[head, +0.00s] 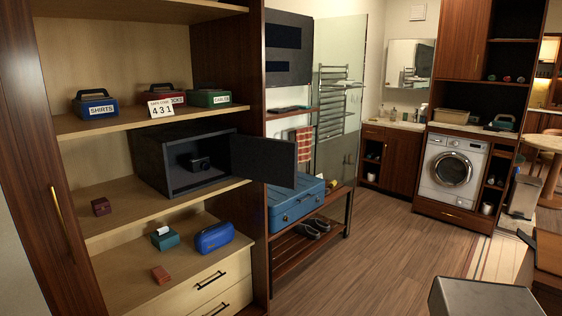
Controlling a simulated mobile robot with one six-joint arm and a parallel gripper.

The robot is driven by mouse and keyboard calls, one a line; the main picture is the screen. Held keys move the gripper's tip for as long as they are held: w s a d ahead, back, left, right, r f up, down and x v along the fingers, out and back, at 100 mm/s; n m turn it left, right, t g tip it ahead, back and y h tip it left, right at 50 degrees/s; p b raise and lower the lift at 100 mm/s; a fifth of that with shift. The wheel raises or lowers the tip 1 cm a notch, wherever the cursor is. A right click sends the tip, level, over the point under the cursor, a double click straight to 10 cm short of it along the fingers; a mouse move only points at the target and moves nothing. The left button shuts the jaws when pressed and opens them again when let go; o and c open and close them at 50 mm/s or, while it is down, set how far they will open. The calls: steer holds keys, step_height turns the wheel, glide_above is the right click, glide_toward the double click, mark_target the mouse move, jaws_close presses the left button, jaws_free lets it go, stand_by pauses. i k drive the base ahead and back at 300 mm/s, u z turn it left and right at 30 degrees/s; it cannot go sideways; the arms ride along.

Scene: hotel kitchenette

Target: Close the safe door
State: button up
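The safe (165,158) is a dark grey box on the middle shelf of the wooden cabinet at the left. Its door (264,158) stands wide open, swung out to the right past the cabinet's side panel. A small dark object (196,162) is inside the safe. The inner face of the door and the safe's interior are partly in shadow. My gripper is not in this view.
A blue suitcase (297,203) lies on a rack right of the cabinet, below the door. The wooden floor (390,245) in front is clear. A grey block-like surface (484,297) shows at bottom right.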

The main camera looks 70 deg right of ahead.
mark_target(265, 160)
steer(key=u, duration=1.25)
steer(key=k, duration=0.15)
steer(key=z, duration=3.75)
steer(key=k, duration=0.2)
steer(key=z, duration=0.95)
steer(key=i, duration=1.25)
